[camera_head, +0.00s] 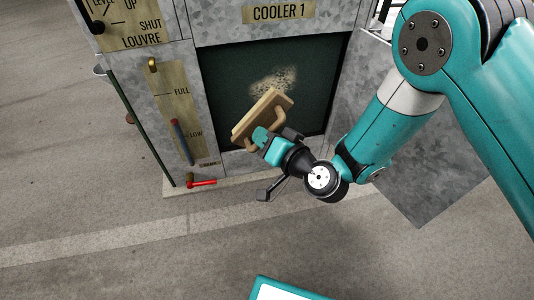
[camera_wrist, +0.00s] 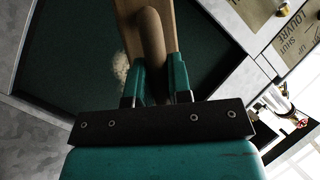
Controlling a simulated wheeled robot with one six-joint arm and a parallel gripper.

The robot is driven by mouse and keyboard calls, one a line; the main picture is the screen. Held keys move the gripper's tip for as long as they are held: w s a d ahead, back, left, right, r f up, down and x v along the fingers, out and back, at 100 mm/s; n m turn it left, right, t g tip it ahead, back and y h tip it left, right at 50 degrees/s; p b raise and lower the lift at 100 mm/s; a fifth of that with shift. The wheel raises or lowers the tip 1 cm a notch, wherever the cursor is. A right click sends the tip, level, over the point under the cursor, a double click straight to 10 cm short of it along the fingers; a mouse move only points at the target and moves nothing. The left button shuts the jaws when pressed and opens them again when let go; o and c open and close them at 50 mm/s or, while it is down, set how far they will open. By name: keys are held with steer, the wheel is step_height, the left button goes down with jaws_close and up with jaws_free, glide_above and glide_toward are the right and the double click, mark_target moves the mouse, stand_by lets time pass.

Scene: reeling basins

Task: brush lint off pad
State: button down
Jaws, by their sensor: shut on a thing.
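The dark green pad (camera_head: 228,76) fills the open front of the cooler, below the sign "COOLER 1". A pale speckled patch of lint (camera_head: 272,82) lies on its upper middle, and part of it shows in the wrist view (camera_wrist: 120,68). A wooden brush (camera_head: 258,112) with a bowed handle is in front of the pad, tilted, just below and left of the lint. My gripper (camera_head: 266,138) is shut on the brush handle, also seen in the wrist view (camera_wrist: 153,45). The brush's far side is hidden, so I cannot tell whether it touches the pad.
A grey panel (camera_head: 385,120) stands open at the right of the pad. At the left are a brass plate (camera_head: 172,98) marked FULL and LOW, a dark lever with a red end (camera_head: 181,140) and a red-handled valve (camera_head: 202,183). The concrete floor in front is clear.

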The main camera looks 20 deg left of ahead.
mark_target(256, 119)
steer(key=shift+s+a+f+t+b, duration=0.15)
steer(key=shift+f+t+b, duration=0.1)
steer(key=shift+f, duration=0.2)
steer(key=shift+a+f+t+b, duration=0.15)
steer(key=shift+f+t, duration=0.1)
steer(key=shift+f, duration=0.2)
steer(key=shift+a+r+p, duration=0.15)
steer(key=shift+r+p, duration=0.15)
steer(key=shift+p, duration=0.3)
steer(key=w+p, duration=0.1)
steer(key=p, duration=0.1)
steer(key=w+a+p, duration=0.1)
steer(key=p, duration=0.1)
steer(key=w+p, duration=0.1)
steer(key=p, duration=0.2)
steer(key=shift+w+a+r, duration=0.1)
steer(key=shift+w+a, duration=0.1)
steer(key=shift+a, duration=0.2)
steer(key=shift+w+a+f, duration=0.15)
steer(key=shift+w+a, duration=0.15)
steer(key=shift+w, duration=0.15)
steer(key=shift+w+a+f, duration=0.15)
steer(key=shift+w+a, duration=0.1)
steer(key=shift+w, duration=0.2)
steer(key=shift+w+a, duration=0.5)
steer(key=shift+w, duration=0.25)
